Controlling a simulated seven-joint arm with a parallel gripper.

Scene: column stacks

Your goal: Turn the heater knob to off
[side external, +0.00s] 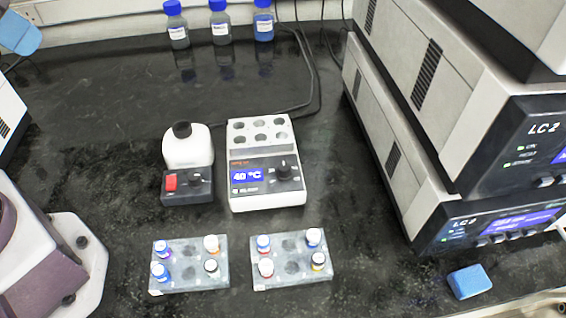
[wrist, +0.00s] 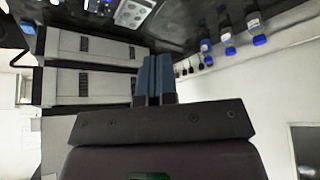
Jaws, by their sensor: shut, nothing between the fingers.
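The heater (side external: 265,200) is a white block with several round wells on top and a blue display reading 40 °C. Its dark knob (side external: 283,170) is right of the display, and its pointer direction is too small to read surely. In the wrist view a white block with wells, likely the heater (wrist: 133,12), shows at the top edge, far beyond my fingers. My gripper (wrist: 154,75) shows there with its two blue fingers together and nothing between them. It is away from the knob and touches nothing that I can see.
Left of the heater stands a small device (side external: 187,190) with a red switch and a white bottle-like top. Two vial racks (side external: 190,283) (side external: 290,279) lie in front. Stacked LC units (side external: 400,130) stand right, a blue block (side external: 469,281) near them. Blue-capped bottles (side external: 220,25) stand behind.

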